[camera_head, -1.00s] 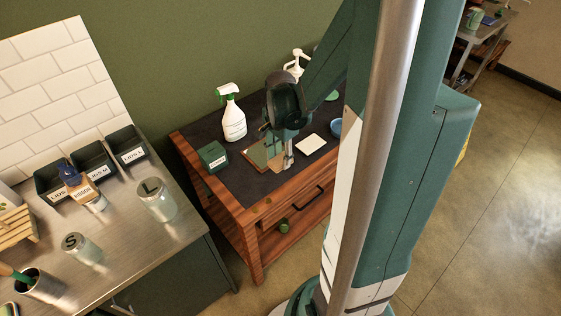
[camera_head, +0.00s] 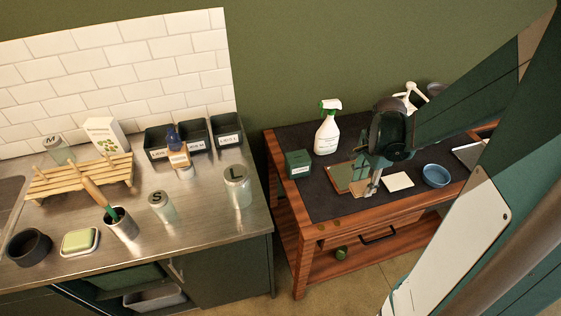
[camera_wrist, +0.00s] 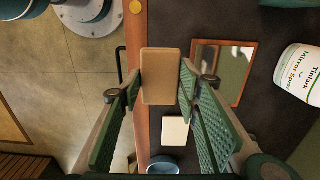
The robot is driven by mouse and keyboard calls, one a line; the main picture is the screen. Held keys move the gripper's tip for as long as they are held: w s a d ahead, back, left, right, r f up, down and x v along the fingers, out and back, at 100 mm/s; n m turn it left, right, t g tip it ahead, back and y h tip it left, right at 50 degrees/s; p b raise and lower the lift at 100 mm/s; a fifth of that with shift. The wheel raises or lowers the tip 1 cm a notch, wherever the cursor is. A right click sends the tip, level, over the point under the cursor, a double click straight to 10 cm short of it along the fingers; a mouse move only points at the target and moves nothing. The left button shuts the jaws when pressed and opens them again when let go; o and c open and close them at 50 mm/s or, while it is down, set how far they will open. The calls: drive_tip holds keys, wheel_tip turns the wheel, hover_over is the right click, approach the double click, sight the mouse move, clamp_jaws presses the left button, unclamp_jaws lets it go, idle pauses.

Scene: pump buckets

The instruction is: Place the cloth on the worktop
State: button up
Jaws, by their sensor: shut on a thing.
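My gripper (camera_head: 370,188) is low over the dark-topped wooden table, at its front edge. In the head view the cloth (camera_head: 359,190) shows only in part beside the fingers. The steel worktop (camera_head: 205,212) is to the left, apart from the table. A wood-framed mirror (camera_head: 341,178) lies just left of my gripper, and it also shows in the wrist view (camera_wrist: 230,68).
On the table (camera_head: 325,205) are a spray bottle (camera_head: 327,133), a green box (camera_head: 298,163), a white square (camera_head: 398,181) and a blue bowl (camera_head: 436,176). The worktop holds jars, bins and a wooden rack (camera_head: 80,178). Its front right part is clear.

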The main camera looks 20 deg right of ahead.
drive_tip(key=shift+w+a, duration=0.1)
drive_tip(key=w+a+r+n+p, duration=0.2)
drive_tip(key=w+a+r+p, duration=0.1)
drive_tip(key=w+a, duration=0.5)
drive_tip(key=w+a+r+n+p, duration=0.35)
drive_tip(key=w+a, duration=0.25)
drive_tip(key=a, duration=0.5)
drive_tip(key=w+a+r+n+p, duration=0.1)
drive_tip(key=w+a+r+p, duration=0.1)
drive_tip(key=a, duration=0.9)
drive_tip(key=w+a+r+n+p, duration=0.2)
drive_tip(key=w+a+p, duration=0.1)
drive_tip(key=a, duration=0.9)
drive_tip(key=shift+w+a+r, duration=0.3)
drive_tip(key=shift+w+r, duration=0.1)
drive_tip(key=shift+w, duration=0.15)
drive_tip(key=shift+f+n, duration=0.1)
drive_tip(key=shift+n, duration=0.15)
drive_tip(key=shift+f+p, duration=0.35)
drive_tip(key=shift+f, duration=2.5)
drive_tip(key=shift+f, duration=0.1)
drive_tip(key=shift+f, duration=2)
